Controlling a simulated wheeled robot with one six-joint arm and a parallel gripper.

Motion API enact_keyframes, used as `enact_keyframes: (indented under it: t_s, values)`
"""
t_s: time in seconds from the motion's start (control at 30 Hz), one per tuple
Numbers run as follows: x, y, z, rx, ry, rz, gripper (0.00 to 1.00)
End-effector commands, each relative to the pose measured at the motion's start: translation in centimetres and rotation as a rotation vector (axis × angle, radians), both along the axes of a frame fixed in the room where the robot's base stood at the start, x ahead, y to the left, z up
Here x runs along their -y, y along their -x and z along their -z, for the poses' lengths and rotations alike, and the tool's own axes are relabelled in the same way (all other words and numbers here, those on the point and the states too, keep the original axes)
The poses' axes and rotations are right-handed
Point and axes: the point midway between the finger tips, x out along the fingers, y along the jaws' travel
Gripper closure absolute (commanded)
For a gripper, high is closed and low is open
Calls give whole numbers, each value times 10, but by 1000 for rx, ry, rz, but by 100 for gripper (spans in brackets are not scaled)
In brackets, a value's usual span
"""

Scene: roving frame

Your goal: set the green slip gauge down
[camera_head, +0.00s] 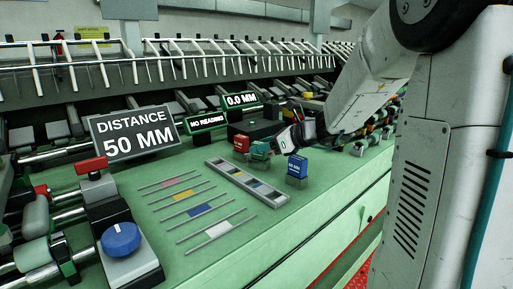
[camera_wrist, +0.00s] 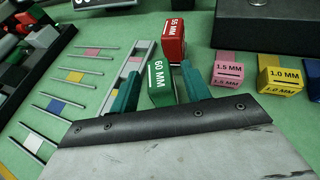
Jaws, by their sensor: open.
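The green slip gauge (camera_wrist: 161,88), marked 60 MM, is between my gripper's (camera_wrist: 160,73) two teal fingers in the wrist view. The fingers are open, with a gap showing on each side of the gauge. The gauge appears upright, but its base is partly hidden by my gripper, so its contact with the bench is not clear. In the head view my gripper (camera_head: 262,149) is low over the green bench; I cannot tell the gauge from the teal fingers there.
A red 55 MM block (camera_wrist: 173,42) stands just behind the gauge. Pink 1.5 MM (camera_wrist: 227,74) and yellow 1.0 MM (camera_wrist: 280,80) blocks are to the right. A blue block (camera_head: 297,166) stands near the bench edge. A slotted grey tray (camera_head: 275,199) lies left of my gripper.

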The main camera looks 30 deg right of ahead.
Motion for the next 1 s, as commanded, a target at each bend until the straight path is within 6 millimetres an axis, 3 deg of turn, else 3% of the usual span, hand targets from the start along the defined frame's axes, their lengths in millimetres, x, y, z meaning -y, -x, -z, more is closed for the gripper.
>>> enact_keyframes:
  t_s: [0.3,0.67,0.77,0.87,1.0]
  values:
    - [36,52,-26,1,1,5,53]
    - [44,73,-36,0,10,-11,53]
    - [17,81,-35,6,98,-109,53]
    - [-39,106,-30,28,301,-338,53]
    - [-120,180,-10,126,720,-852,53]
